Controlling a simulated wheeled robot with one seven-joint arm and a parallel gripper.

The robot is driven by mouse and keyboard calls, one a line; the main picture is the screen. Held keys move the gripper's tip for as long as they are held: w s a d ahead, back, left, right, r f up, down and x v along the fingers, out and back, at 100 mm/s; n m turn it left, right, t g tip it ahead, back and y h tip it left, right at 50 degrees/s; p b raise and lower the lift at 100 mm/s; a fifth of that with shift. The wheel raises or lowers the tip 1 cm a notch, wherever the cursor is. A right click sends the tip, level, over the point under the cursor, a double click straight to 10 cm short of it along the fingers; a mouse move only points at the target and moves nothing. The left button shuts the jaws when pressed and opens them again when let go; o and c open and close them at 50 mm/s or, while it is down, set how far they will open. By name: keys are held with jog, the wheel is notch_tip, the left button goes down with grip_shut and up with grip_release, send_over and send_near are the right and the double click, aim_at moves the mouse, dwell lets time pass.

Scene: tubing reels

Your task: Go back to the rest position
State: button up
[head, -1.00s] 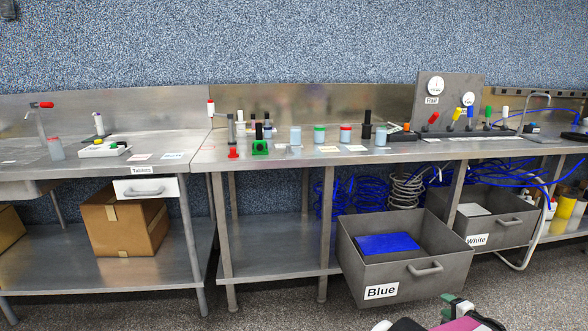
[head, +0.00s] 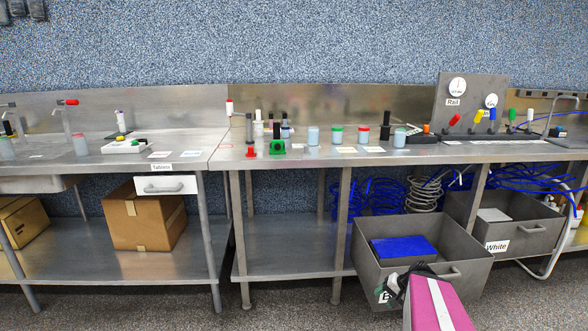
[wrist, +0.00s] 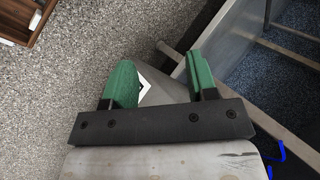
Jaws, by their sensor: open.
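My gripper (wrist: 160,82) shows in the wrist view with its two green fingers spread apart. Nothing is between them. Beyond the fingers lie the speckled floor and grey metal bin or bench parts. In the head view my arm's magenta and white link rises at the lower right, in front of the bin labelled Blue (head: 367,275). It covers part of that bin's front and label. A blue object (head: 404,247) lies inside this bin. The gripper's fingers are hard to make out in the head view.
A second bin labelled White (head: 522,233) stands to the right under the bench (head: 300,157). Coils of blue tubing (head: 372,196) hang behind the bins. A cardboard box (head: 146,220) sits on the left lower shelf. Bottles and coloured fittings stand on the bench top.

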jog(key=s+a+r+n+g+h, duration=0.1)
jog(key=a+r+n+g+h, duration=0.2)
jog(key=a, duration=1.1)
notch_tip(320, 180, up, 2)
jog(key=n+h, duration=0.2)
jog(key=h, duration=0.1)
jog(key=shift+a, duration=0.15)
